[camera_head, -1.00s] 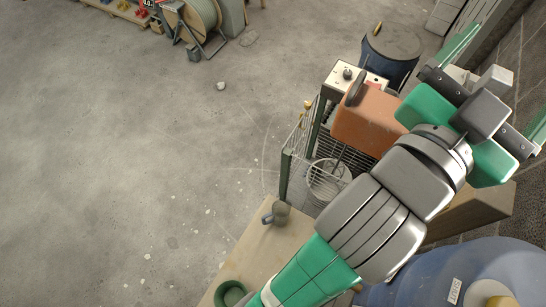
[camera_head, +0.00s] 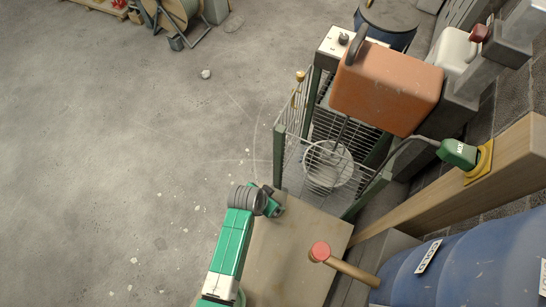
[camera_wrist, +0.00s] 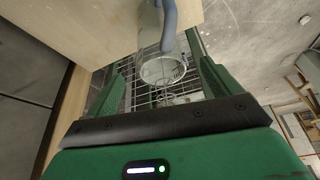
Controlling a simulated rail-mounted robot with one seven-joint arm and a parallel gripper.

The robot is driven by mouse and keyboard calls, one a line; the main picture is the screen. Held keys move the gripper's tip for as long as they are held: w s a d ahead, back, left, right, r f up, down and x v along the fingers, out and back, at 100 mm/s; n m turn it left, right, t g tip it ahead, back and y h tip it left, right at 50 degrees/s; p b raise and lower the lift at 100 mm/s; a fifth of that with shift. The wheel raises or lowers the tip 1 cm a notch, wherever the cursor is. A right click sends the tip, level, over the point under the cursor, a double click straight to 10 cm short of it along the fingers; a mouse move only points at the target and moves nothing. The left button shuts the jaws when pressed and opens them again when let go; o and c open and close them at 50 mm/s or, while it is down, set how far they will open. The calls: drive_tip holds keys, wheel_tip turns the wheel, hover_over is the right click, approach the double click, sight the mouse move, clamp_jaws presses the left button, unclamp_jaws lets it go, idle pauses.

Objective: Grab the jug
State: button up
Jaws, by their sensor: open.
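In the head view my gripper (camera_head: 269,205) is low at the far end of the tabletop (camera_head: 300,238), and the jug is mostly hidden there.
A wire rack (camera_head: 296,128) with a round white basket (camera_head: 328,163) adjoins the tabletop. An orange box (camera_head: 385,88) sits above it. A red-ended wooden handle (camera_head: 345,264) and a blue drum (camera_head: 455,268) are at right. The floor at left is largely clear.

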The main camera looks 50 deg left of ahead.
drive_tip(key=b+x, duration=0.2)
drive_tip(key=x, duration=0.5)
drive_tip(key=shift+w, duration=0.5)
drive_tip(key=shift+d, duration=0.15)
drive_tip(key=c, duration=1.4)
